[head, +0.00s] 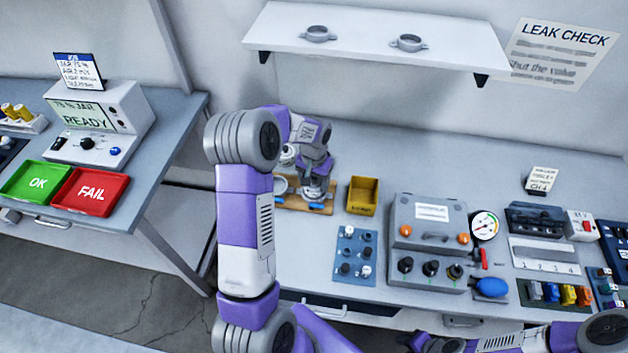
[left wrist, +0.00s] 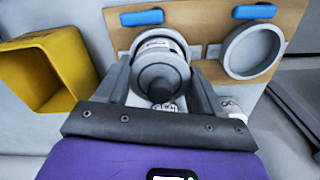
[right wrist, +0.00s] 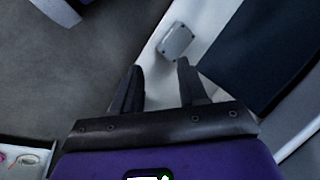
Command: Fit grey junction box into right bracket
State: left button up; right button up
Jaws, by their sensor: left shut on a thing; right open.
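A wooden board (head: 291,205) on the bench carries two round grey brackets with blue clips. My left gripper (head: 316,192) is over the board's right side. In the left wrist view, this gripper (left wrist: 160,95) is shut on a round grey body with a pale labelled band and dark domed centre, apparently the grey junction box (left wrist: 160,58). The box is at the right bracket (left wrist: 150,35), whose rim shows around it; I cannot tell whether it is fully seated. The left bracket (left wrist: 252,50) is empty. My right gripper (right wrist: 158,85) is open and empty, away from the board.
A yellow bin (head: 362,196) stands just right of the board. A blue pad with small parts (head: 355,256) and a grey control box (head: 428,225) lie farther right. Above, a shelf (head: 370,30) holds two grey ring-shaped parts. A side table (head: 165,130) stands at left.

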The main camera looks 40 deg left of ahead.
pick_arm(q)
jog(key=shift+f+b, duration=0.35)
jog(key=shift+f, duration=0.15)
dwell(0.3)
jog(key=o, duration=1)
jog(key=shift+c, duration=0.2)
jog(key=shift+r+p, duration=2.65)
jog(key=shift+r, duration=0.9)
